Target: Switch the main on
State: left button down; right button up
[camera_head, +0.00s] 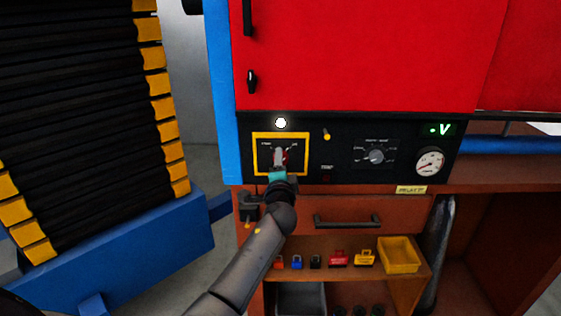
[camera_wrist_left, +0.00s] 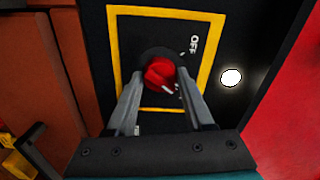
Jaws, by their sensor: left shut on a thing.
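The main switch is a red rotary knob (camera_head: 286,156) inside a yellow square frame on the black control panel (camera_head: 345,130). In the left wrist view the red knob (camera_wrist_left: 160,72) sits between my fingertips. A white mark shows on its edge, and an "OFF" label (camera_wrist_left: 193,44) is printed beside it. The other label is hidden or too small to read. My left gripper (camera_head: 279,158) is at the panel, shut on the knob; it also fills the lower part of the left wrist view (camera_wrist_left: 160,90). My right gripper is not in view.
A bright white lamp (camera_head: 281,123) is above the switch frame. To the right are a yellow toggle (camera_head: 326,134), a selector dial (camera_head: 376,156), a gauge (camera_head: 430,163) and a green display (camera_head: 439,130). Below are a drawer handle (camera_head: 348,220) and a shelf with small padlocks and a yellow bin (camera_head: 399,254).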

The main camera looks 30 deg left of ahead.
pick_arm(q)
jog(key=shift+r+m, duration=0.15)
jog(key=shift+m, duration=0.75)
jog(key=shift+c, duration=1.4)
grip_release()
jog(key=v, duration=1.5)
jog(key=shift+s, duration=0.15)
